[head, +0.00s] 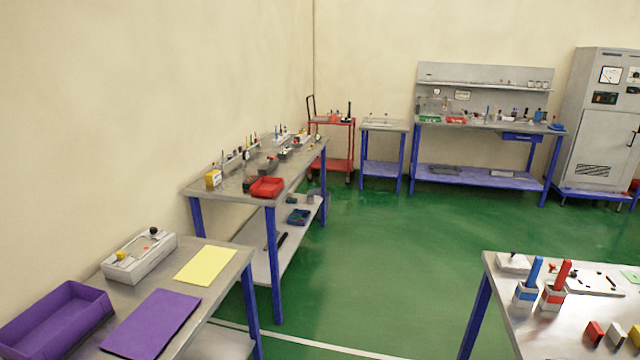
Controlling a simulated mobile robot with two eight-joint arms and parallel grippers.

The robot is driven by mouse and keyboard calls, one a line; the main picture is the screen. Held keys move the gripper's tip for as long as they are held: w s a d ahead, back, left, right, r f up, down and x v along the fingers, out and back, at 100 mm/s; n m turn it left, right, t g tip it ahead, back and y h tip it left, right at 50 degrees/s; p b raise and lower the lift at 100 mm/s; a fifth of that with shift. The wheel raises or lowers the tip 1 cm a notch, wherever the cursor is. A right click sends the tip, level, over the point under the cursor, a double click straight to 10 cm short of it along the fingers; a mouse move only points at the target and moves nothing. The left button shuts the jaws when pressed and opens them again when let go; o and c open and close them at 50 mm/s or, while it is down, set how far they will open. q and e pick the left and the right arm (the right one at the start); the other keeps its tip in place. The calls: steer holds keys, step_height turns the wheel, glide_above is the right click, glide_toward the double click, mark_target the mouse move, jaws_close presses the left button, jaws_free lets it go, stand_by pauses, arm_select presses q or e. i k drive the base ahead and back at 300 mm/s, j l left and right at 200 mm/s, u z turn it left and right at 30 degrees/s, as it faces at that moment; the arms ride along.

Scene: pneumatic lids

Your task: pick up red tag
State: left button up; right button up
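On the table at the lower right, a red upright strip (562,275) stands in a small red and white holder (552,300). A small red block (594,333) stands near that table's front. I cannot tell for sure which of these is the red tag, or whether it is another small red thing. Neither of my grippers is in view.
A blue strip (534,271) stands in a holder beside the red one. At the lower left a table holds a purple tray (52,322), a purple sheet (152,323), a yellow sheet (206,265) and a white box (140,258). Green floor (390,260) between the tables is clear.

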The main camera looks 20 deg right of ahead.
mark_target(595, 332)
steer(key=i+l+z, duration=0.1)
steer(key=i+z, duration=0.2)
steer(key=z, duration=0.15)
steer(key=i+z, duration=0.35)
steer(key=z, duration=0.15)
steer(key=i+j+z, duration=0.1)
steer(key=i+z, duration=0.2)
steer(key=z, duration=0.15)
